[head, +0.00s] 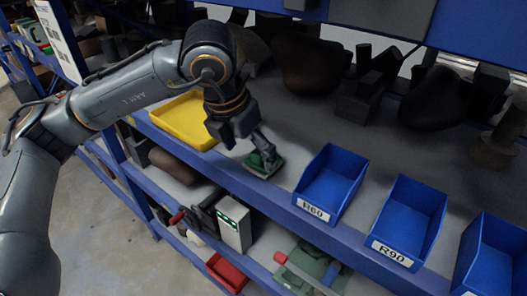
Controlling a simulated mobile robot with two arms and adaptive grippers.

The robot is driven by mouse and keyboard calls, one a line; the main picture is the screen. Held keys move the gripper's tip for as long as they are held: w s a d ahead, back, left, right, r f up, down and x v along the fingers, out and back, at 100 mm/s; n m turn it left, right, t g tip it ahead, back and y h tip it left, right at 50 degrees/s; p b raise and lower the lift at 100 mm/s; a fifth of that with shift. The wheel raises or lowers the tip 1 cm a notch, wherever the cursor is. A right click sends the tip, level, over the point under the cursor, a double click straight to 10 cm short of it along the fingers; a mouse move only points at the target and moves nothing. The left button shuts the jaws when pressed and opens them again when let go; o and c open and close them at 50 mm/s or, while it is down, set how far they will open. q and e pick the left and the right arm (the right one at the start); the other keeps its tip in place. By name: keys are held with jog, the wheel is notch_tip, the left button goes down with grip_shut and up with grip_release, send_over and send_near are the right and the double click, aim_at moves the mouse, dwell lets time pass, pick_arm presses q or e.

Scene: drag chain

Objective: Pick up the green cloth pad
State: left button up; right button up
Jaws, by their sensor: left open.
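The green cloth pad (264,167) lies on the grey shelf top near its front blue edge, between the yellow tray and the first blue bin. My left gripper (262,152) reaches down from above, with its fingers right at the pad. Its fingers are open and partly cover the pad. I cannot tell whether they touch it. My right gripper does not show.
A yellow tray (184,121) lies left of the pad. Blue bins marked R60 (331,184) and R90 (409,221) stand to the right, with another at the right edge. Dark parts (311,62) sit behind. Lower shelves hold several items.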

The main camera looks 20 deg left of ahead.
aim_at(258, 152)
pick_arm(q)
jog(key=w, duration=0.1)
jog(key=w+p, duration=0.1)
jog(key=d+p, duration=0.1)
jog(key=shift+w+r, duration=0.25)
jog(key=shift+w, duration=0.15)
jog(key=p+x, duration=0.2)
jog(key=x, duration=0.1)
jog(key=shift+w+d, duration=0.15)
jog(key=shift+w, duration=0.25)
jog(key=shift+f, duration=0.25)
jog(key=shift+s, duration=0.1)
jog(key=c, duration=1.3)
